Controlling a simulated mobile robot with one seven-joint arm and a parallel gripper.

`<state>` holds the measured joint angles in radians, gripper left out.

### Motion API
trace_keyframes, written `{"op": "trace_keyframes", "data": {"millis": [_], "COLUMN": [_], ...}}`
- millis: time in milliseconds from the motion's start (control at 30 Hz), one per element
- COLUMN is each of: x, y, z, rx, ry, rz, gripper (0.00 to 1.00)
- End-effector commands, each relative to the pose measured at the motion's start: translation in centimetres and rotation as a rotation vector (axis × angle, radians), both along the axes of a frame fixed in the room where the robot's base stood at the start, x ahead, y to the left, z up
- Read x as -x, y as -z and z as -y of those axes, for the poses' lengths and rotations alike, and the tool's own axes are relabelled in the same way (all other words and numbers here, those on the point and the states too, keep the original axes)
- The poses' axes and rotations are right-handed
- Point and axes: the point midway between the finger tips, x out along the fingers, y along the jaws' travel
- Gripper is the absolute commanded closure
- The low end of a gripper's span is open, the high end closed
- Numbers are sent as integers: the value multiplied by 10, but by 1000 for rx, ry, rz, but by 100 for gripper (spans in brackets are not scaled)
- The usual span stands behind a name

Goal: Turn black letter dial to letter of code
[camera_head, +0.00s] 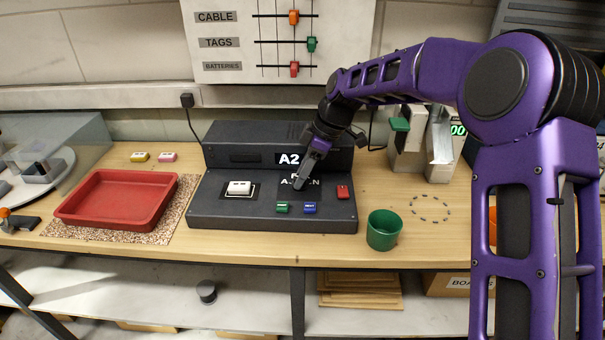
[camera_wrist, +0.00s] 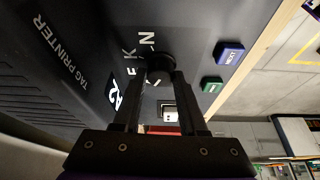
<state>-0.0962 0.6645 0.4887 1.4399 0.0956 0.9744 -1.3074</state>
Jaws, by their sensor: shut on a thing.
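The black letter dial (camera_wrist: 160,67) is a round knob on the sloping panel of the dark tag printer (camera_head: 225,213). My gripper (camera_wrist: 158,85) is shut on it, one finger on each side, in the wrist view. In the head view my gripper (camera_head: 299,184) points down onto the panel and hides the dial. White letters (camera_wrist: 147,38), among them K and N, stand around the dial. Other letters are partly covered, and I cannot tell which one the dial points to. The printer's display (camera_head: 288,159) reads "A2", partly covered by my gripper.
A green cup (camera_head: 384,231) and red tray (camera_head: 117,199) flank the printer.

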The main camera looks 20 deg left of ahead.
Motion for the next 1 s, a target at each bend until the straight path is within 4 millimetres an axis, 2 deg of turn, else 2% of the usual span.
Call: {"op": "trace_keyframes", "data": {"millis": [267,1000], "x": [2,6], "y": [1,0], "z": [0,-3], "rx": [0,-1], "ry": [205,904], "rz": [4,5], "gripper": [100,100]}}
